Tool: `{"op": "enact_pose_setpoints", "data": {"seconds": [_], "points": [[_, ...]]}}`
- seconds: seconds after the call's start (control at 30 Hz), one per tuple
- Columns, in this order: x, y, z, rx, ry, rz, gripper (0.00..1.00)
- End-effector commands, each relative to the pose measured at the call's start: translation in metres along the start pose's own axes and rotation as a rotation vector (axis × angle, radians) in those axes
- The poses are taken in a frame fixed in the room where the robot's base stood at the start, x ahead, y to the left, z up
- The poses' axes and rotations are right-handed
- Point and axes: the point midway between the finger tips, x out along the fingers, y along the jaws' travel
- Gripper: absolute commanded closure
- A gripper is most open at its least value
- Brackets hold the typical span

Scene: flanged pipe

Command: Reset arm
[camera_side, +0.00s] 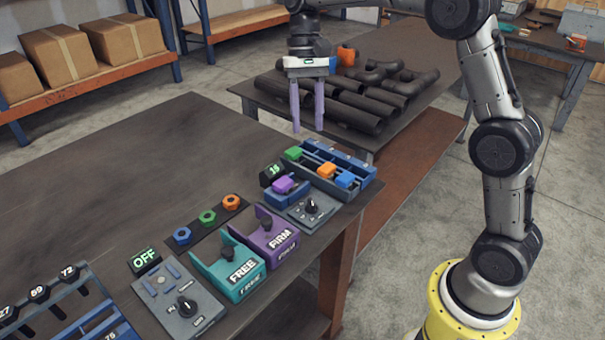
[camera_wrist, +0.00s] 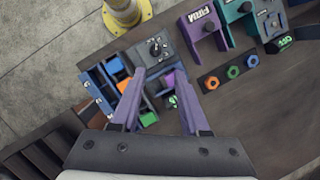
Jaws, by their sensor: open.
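My gripper (camera_side: 308,112) hangs fingers-down with its two purple fingers apart and nothing between them. In the side view it is above the far part of the dark workbench (camera_side: 115,165), before the pipe table. In the wrist view the open fingers (camera_wrist: 162,95) point toward the blue sorting tray (camera_wrist: 101,88) and the grey knob panel (camera_wrist: 150,52).
Orange, green and blue nuts (camera_side: 207,217) lie on a dark strip. The blue tray (camera_side: 345,165) holds coloured blocks at the bench's far corner. Dark pipes (camera_side: 350,110) lie on the table behind my gripper. The left bench top is clear.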

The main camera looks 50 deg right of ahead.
Motion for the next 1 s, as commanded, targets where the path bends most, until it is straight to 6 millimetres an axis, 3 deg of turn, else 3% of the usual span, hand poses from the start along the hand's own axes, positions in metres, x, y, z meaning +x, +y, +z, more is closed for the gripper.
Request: {"op": "enact_pose_setpoints", "data": {"seconds": [0.1,0.2,0.43,0.57,0.73,0.87,1.0], "points": [[-0.029,0.011,0.045,-0.032,0.080,-0.024,0.55],[-0.042,0.023,0.078,-0.067,0.151,-0.041,0.55],[-0.044,0.059,0.147,-0.178,0.326,-0.074,0.55],[-0.031,0.082,0.178,-0.253,0.432,-0.086,0.55],[0.002,0.112,0.207,-0.369,0.576,-0.085,0.55],[0.034,0.131,0.216,-0.462,0.669,-0.066,0.55],[0.062,0.140,0.211,-0.541,0.710,-0.029,0.55]]}}
